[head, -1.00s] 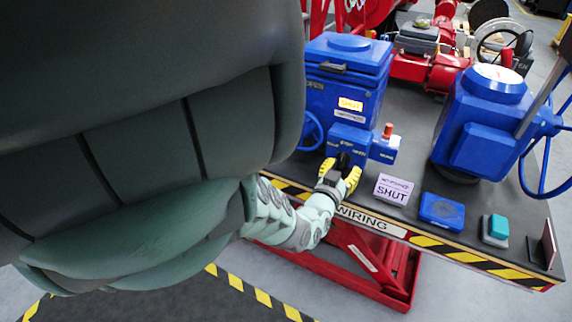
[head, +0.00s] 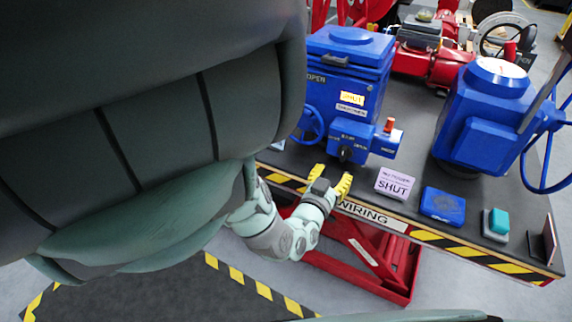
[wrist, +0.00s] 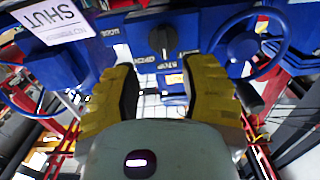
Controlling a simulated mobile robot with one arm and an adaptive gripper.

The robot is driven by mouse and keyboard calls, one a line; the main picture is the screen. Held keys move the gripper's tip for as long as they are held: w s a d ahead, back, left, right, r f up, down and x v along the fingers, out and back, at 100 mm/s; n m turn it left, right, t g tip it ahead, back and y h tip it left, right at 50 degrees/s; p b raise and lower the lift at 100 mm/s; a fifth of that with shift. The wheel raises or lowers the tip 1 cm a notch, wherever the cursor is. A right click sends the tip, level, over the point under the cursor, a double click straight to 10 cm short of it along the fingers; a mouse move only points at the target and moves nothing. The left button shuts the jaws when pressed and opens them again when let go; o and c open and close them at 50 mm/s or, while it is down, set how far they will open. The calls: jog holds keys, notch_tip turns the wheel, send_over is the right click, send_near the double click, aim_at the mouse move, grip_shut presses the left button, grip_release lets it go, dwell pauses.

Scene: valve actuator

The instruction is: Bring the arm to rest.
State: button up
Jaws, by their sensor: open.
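My gripper (head: 330,182) is open and empty, its two yellow fingers apart, just in front of the bench's front edge. In the wrist view my gripper (wrist: 160,90) points toward the black selector knob (wrist: 162,40) on the blue actuator, with nothing between the fingers. In the head view the black knob (head: 345,154) sits on the blue actuator's lower box (head: 362,141), apart from the fingertips. My forearm shows below the gripper; my upper arm is hidden behind my own large body part at the left.
A "SHUT" card (head: 394,184), a blue pad (head: 442,206) and a teal button (head: 498,222) stand along the bench front (head: 370,218). A second blue actuator (head: 485,115) with a handwheel is at the right. Open floor (head: 230,262) lies in front.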

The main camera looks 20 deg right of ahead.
jog(key=shift+w+a, duration=0.25)
jog(key=shift+w, duration=0.05)
